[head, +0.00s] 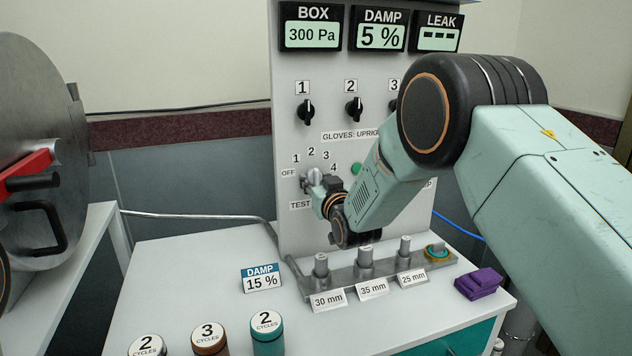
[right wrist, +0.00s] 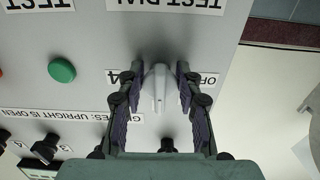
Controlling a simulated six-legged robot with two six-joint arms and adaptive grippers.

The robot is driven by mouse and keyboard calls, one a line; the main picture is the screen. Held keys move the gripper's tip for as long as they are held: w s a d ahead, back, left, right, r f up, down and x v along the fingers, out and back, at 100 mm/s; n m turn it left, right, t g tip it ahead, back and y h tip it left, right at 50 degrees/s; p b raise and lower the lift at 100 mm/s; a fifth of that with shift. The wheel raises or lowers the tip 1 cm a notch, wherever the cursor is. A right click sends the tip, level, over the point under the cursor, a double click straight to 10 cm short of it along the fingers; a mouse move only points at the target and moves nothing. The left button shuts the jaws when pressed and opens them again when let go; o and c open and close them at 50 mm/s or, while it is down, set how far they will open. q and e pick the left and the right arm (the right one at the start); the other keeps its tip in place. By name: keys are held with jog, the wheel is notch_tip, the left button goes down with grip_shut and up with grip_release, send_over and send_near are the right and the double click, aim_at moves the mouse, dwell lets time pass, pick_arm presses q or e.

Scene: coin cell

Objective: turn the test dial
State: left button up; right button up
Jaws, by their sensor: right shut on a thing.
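The grey test dial (head: 314,175) is on the upright panel, ringed by the marks OFF, 1, 2, 3 and 4. It also shows upside down in the right wrist view (right wrist: 158,88), where its long grip stands upright in the picture. Which mark it points to is hard to tell. My right gripper (head: 318,186) is at the dial, its two purple-padded fingers (right wrist: 159,85) on either side of the grip, shut on it. The gripper partly hides the dial and the TEST DIAL label in the head view. My left gripper is not in view.
The panel (head: 375,118) has black knobs, a green button (head: 356,168) and displays reading 300 Pa, 5 % and dashes. Below stand a rack of metal posts (head: 365,268), a DAMP 15 % card (head: 262,278), capped jars (head: 267,335) and a purple block (head: 479,284).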

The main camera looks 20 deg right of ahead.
jog(key=shift+r, duration=0.1)
dwell(0.4)
jog(key=o, duration=1.1)
jog(key=shift+s+r, duration=0.1)
jog(key=shift+s, duration=0.05)
jog(key=s, duration=1.1)
jog(key=shift+s+d, duration=0.2)
jog(key=shift+s, duration=0.2)
jog(key=shift+s, duration=0.1)
